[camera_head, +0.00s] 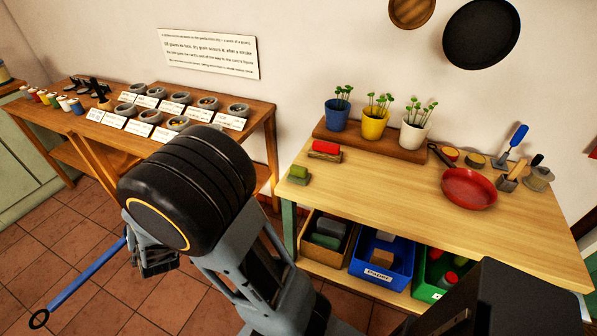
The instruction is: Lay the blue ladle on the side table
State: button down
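The blue ladle (85,275) shows at lower left as a long blue handle with a black ring at its near end. My gripper (152,262) points down and looks shut on the handle, above the tiled floor; the fingers are mostly hidden. The ladle's bowl is hidden behind my wrist. Two tables stand against the wall: a light wooden table (380,195) at right and a darker wooden table (245,142) at left. I cannot tell which is the side table. My gripper is apart from both.
The right table holds potted seedlings (376,124), a red pan (468,189) and several tools; its front middle is clear. Bins, including a blue bin (382,262), sit beneath. The left table carries many grey bowls (171,106) and cards. A wooden chair (98,160) stands before it.

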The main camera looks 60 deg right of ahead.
aim_at(363, 170)
jog(key=u, duration=1.05)
jog(key=k, duration=0.9)
jog(key=z, duration=1.35)
